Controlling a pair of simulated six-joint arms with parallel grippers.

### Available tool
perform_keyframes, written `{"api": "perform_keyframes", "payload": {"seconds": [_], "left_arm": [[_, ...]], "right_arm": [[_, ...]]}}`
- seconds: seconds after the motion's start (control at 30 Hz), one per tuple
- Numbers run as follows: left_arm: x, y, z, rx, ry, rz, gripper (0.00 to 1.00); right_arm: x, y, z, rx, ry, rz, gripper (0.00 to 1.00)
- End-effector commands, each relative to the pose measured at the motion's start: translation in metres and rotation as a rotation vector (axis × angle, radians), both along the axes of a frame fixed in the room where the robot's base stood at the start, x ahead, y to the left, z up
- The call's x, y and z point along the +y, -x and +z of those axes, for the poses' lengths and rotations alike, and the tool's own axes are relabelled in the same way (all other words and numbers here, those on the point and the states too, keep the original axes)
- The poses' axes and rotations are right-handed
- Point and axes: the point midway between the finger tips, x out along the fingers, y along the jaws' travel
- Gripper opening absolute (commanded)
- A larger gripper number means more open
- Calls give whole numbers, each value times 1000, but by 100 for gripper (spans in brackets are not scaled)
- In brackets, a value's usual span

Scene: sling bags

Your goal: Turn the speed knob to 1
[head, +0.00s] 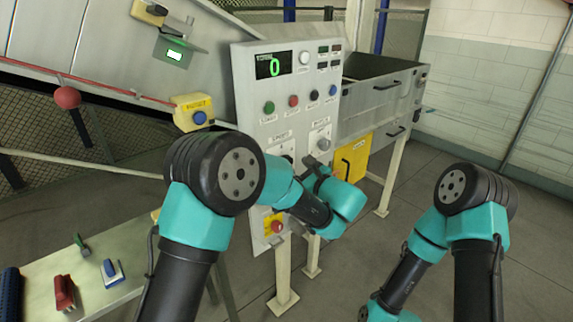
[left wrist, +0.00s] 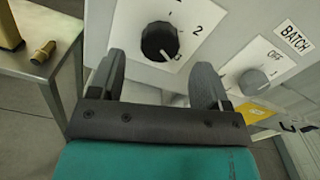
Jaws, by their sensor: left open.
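The speed knob (left wrist: 160,41) is a round black dial on a white plate in the left wrist view. Its white pointer mark faces lower right, near the 3; the 2 is above right of it, and another number at the top is cut off. In the head view the knob is mostly hidden by my left arm. My left gripper (left wrist: 158,82) is open, its two fingers apart below and to either side of the knob, with nothing between them. In the head view this gripper (head: 312,172) is close to the panel front. My right gripper is out of view.
The control panel (head: 244,92) has a display reading 0 and several coloured buttons. A grey batch knob (left wrist: 253,82) pointing to OFF sits just right of my right-hand finger. A red stop button (head: 277,227) is lower down. A bench (head: 130,257) with tools stands lower left.

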Motion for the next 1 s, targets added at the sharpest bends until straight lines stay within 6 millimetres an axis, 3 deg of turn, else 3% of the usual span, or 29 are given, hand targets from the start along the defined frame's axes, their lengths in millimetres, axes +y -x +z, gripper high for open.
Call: {"api": "perform_keyframes", "payload": {"seconds": [0.3, 0.7, 1.0], "left_arm": [[28, -33, 0, 1, 1, 0, 71], [32, -38, 0, 1, 0, -1, 70], [31, -38, 0, 1, 0, -1, 41]], "right_arm": [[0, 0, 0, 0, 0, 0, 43], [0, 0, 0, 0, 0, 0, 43], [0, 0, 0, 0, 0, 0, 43]]}}
